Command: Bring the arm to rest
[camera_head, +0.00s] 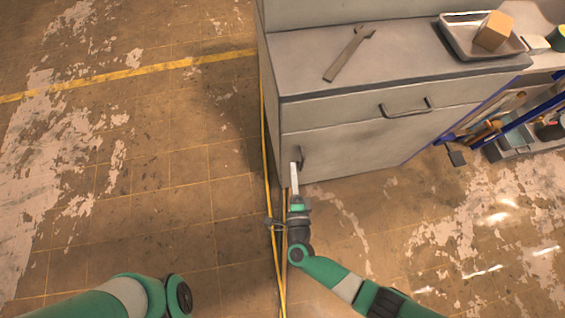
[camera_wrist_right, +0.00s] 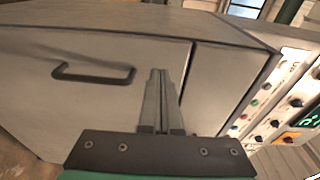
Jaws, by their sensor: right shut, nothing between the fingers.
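A panel with buttons and knobs (camera_wrist_right: 285,100) stands at the right in the wrist view. Yellow cables (camera_head: 267,160) run beside the cabinet. The floor at left is clear.

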